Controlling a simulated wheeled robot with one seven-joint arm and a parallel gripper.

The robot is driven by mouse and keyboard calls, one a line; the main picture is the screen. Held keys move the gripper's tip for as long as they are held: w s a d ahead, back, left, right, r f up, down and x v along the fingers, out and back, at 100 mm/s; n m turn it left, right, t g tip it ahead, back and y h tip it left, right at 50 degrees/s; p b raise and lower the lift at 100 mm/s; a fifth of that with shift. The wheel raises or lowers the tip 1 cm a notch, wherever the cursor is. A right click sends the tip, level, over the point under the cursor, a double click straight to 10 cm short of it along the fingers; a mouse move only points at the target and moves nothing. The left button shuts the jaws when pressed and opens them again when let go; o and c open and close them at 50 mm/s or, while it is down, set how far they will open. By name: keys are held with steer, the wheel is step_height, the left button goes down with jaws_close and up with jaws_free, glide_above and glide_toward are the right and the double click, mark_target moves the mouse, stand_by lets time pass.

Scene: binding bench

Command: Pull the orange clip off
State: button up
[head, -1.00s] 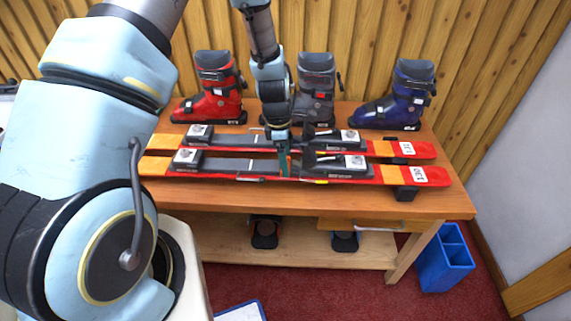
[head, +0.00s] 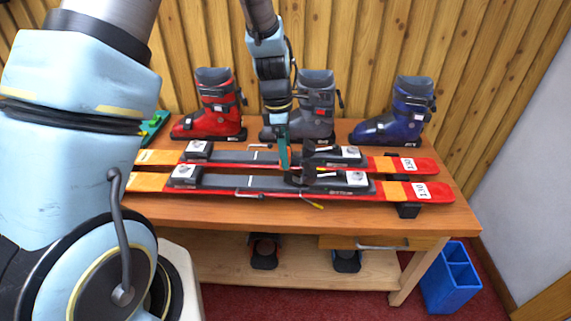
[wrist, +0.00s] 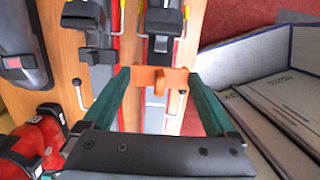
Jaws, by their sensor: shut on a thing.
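My gripper (wrist: 160,85) has two green fingers and is shut on the orange clip (wrist: 156,77), which spans between the fingertips in the wrist view. The clip shows short prongs and sits over the skis in that view; I cannot tell whether it touches them. In the head view my gripper (head: 283,160) is above the middle of the two red and orange skis, and the clip cannot be made out. The rear ski (head: 395,164) and front ski (head: 390,189) lie side by side on the bench with a narrow gap between them.
A red boot (head: 212,108), a grey boot (head: 315,108) and a blue boot (head: 398,112) stand behind the skis on the wooden bench (head: 440,212). A green item (head: 155,128) is at the left. A blue bin (head: 452,280) stands on the floor at right.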

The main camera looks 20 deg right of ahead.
step_height(320, 180, up, 2)
steer(key=shift+r+p, duration=0.1)
steer(key=shift+p, duration=0.35)
steer(key=shift+r+p, duration=2.4)
steer(key=shift+r, duration=0.1)
